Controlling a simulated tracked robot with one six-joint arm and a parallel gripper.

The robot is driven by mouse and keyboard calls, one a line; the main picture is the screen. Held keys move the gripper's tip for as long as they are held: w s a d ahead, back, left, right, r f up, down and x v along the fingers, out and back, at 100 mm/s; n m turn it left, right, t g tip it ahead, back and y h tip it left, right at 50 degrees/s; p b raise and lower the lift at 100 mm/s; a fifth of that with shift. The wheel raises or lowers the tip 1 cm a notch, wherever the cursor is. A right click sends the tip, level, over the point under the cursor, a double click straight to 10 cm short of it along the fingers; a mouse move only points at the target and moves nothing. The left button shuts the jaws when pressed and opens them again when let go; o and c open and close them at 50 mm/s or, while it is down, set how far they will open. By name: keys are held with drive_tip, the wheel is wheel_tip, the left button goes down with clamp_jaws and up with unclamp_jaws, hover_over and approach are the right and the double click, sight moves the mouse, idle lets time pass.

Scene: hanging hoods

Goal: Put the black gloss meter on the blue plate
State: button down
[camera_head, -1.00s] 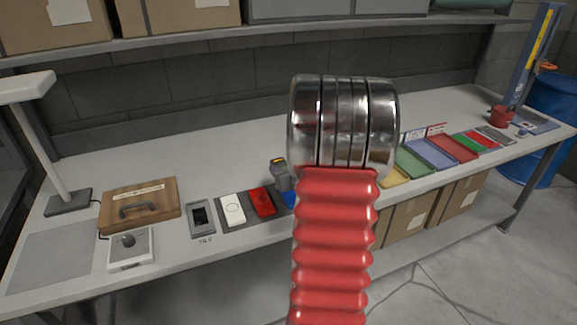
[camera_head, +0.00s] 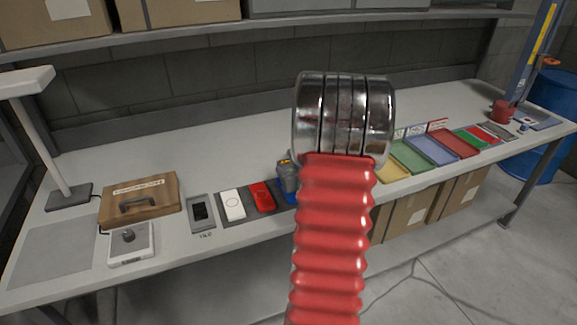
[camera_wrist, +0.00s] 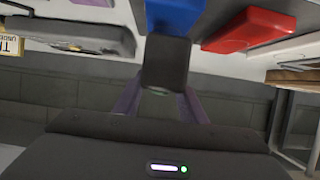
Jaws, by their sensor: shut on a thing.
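My gripper (camera_wrist: 163,97) is shut on the black gloss meter (camera_wrist: 165,62), a dark block between its two fingers in the wrist view. The blue plate (camera_wrist: 174,14) appears just beyond the meter there, at the top edge. The meter overlaps the plate in the picture; I cannot tell whether they touch. In the head view my red ribbed arm hides most of the blue plate (camera_head: 288,198), which shows only as a small patch. A small dark body with a yellow mark stands over that patch; I cannot tell whether it is gripper or meter.
A red item (camera_head: 262,197) and a white one (camera_head: 232,204) lie left of the blue patch. A wooden case (camera_head: 139,198) and lamp (camera_head: 60,150) stand farther left. Coloured trays (camera_head: 432,150) line the right side. The bench behind is clear.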

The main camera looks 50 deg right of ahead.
drive_tip(key=shift+f, duration=0.4)
drive_tip(key=shift+s+f, duration=0.15)
drive_tip(key=shift+f, duration=0.35)
idle(1.0)
drive_tip(key=c, duration=1)
unclamp_jaws()
drive_tip(key=shift+f, duration=0.1)
drive_tip(key=shift+c, duration=0.2)
drive_tip(key=shift+a, duration=0.1)
drive_tip(key=v, duration=1.3)
drive_tip(key=shift+s, duration=0.4)
